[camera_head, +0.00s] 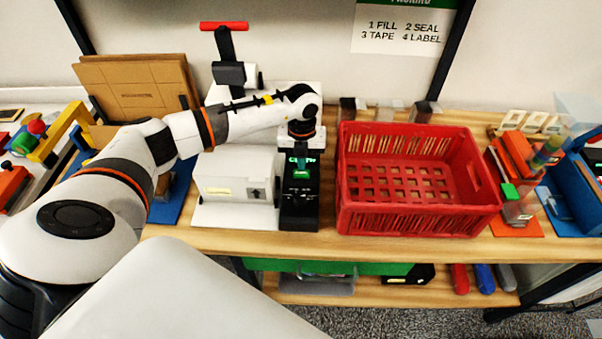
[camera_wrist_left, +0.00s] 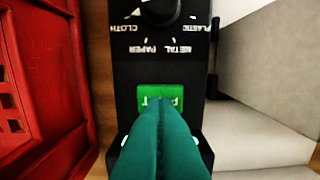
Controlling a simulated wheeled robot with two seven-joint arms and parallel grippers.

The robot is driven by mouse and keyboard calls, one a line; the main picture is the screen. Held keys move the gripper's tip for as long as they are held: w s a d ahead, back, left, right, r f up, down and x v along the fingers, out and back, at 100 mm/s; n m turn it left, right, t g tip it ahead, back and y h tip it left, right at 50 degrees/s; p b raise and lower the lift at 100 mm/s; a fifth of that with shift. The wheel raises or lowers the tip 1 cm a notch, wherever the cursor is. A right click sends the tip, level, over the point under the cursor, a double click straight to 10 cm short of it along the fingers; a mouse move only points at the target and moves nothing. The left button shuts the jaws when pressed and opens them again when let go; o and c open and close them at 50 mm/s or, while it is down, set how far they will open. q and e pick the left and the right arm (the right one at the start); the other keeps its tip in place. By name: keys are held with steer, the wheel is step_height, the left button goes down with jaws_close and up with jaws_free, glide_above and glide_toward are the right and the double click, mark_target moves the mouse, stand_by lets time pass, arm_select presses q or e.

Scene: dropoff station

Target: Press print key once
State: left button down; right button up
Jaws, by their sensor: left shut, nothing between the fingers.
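The fingertips cover the middle of the key's lettering. My left gripper (camera_wrist_left: 161,112), with teal fingers, is shut and empty, its tips over the key. I cannot tell whether they touch it. In the head view my left gripper (camera_head: 302,160) reaches down over the black panel (camera_head: 299,213), where a green patch, the key (camera_head: 302,174), shows just below the fingers. My right gripper is not in view.
A white box-shaped machine (camera_head: 236,178) stands directly left of the panel. A red crate (camera_head: 415,220) stands close on its right. The wooden bench (camera_head: 370,245) has a narrow clear strip in front. Orange and blue holders stand further right.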

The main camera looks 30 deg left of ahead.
arm_select(q)
steer(key=shift+f+b, duration=0.8)
steer(key=shift+f, duration=0.2)
stand_by(0.4)
steer(key=shift+r, duration=0.15)
steer(key=shift+r+p, duration=2.5)
steer(key=shift+r, duration=0.95)
steer(key=shift+s+f, duration=0.1)
steer(key=shift+f, duration=0.05)
